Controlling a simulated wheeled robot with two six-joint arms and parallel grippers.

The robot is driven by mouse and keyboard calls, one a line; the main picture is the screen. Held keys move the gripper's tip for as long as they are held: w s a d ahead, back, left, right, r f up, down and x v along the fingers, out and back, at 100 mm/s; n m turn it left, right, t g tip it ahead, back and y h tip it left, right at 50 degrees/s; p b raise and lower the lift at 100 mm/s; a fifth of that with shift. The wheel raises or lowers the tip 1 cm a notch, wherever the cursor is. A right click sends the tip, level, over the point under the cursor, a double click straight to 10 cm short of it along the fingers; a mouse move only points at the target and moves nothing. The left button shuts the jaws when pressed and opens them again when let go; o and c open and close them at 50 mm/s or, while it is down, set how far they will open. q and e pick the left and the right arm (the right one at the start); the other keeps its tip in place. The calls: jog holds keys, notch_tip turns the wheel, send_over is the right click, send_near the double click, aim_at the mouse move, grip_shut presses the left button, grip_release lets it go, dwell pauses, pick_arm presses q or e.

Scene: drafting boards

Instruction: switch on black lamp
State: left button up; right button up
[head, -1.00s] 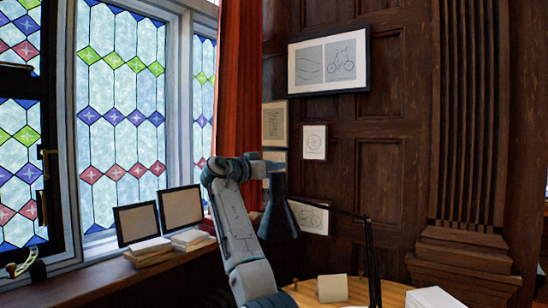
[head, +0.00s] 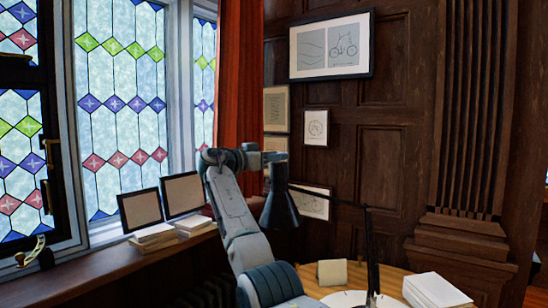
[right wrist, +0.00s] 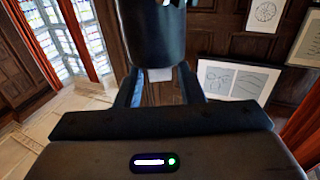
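The black lamp has a dark cone shade (head: 280,211) in the head view, on a thin arm that runs right to an upright post near the desk. No glow shows from the shade. My right gripper is up by the narrow top of the shade, and its fingers are mostly hidden in the head view. In the right wrist view my right gripper (right wrist: 158,88) has its two fingers apart, with a black cylinder, apparently the lamp head (right wrist: 150,38), overlapping their far ends. Whether they touch it I cannot tell. My left gripper is out of view.
The wooden desk (head: 312,286) carries a small cream block (head: 332,272), a pale round piece (head: 346,299) and a white paper stack (head: 437,290). Pictures hang on the panelled wall behind the lamp.

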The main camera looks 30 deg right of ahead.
jog(key=shift+o, duration=0.4)
jog(key=shift+a, duration=0.15)
jog(key=shift+a+f+b, duration=0.15)
jog(key=shift+a+b, duration=0.15)
jog(key=shift+b, duration=0.05)
jog(key=a+b, duration=0.4)
jog(key=a, duration=0.6)
jog(key=shift+b, duration=0.35)
jog(key=shift+s+f, duration=0.1)
